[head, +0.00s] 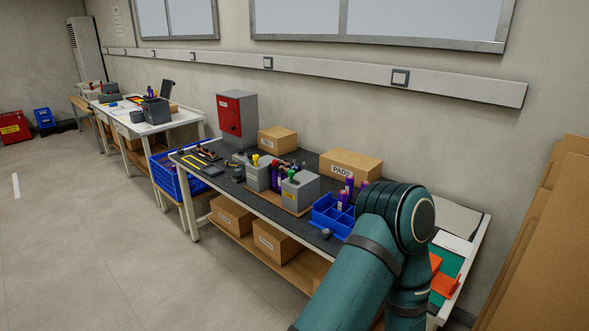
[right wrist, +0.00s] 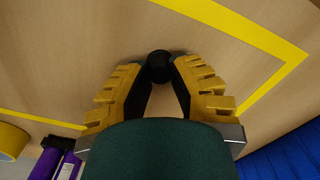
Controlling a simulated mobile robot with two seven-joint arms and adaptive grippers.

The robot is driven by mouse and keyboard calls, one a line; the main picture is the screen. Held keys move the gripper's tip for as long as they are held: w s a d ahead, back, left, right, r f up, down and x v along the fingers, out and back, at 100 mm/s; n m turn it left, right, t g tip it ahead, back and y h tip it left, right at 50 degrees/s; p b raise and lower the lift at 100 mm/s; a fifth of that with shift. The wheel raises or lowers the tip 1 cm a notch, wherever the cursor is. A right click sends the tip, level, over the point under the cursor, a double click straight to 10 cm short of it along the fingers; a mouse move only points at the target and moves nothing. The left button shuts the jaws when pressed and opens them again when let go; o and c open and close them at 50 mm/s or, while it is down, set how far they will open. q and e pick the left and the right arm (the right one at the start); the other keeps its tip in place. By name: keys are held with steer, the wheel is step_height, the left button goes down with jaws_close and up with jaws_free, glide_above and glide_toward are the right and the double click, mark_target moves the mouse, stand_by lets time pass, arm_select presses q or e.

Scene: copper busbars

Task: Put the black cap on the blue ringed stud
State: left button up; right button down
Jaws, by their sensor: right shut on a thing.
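In the right wrist view my right gripper (right wrist: 160,78) is shut on a round black cap (right wrist: 159,64), held between its two fingertips over a light wooden surface. In the head view my right arm covers this gripper. The blue ringed stud cannot be made out at this size. My left gripper is in neither view.
A blue divided bin (head: 330,216) with purple cylinders stands right of the blocks; purple cylinders (right wrist: 45,160) also show in the right wrist view. A small dark round piece (head: 326,234) lies near the front edge.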

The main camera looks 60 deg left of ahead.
step_height(320, 180, up, 5)
steer(key=p, duration=0.4)
steer(key=c, duration=1.7)
jaws_free()
steer(key=o, duration=0.4)
steer(key=shift+c, duration=0.2)
steer(key=shift+r, duration=0.15)
step_height(320, 180, up, 12)
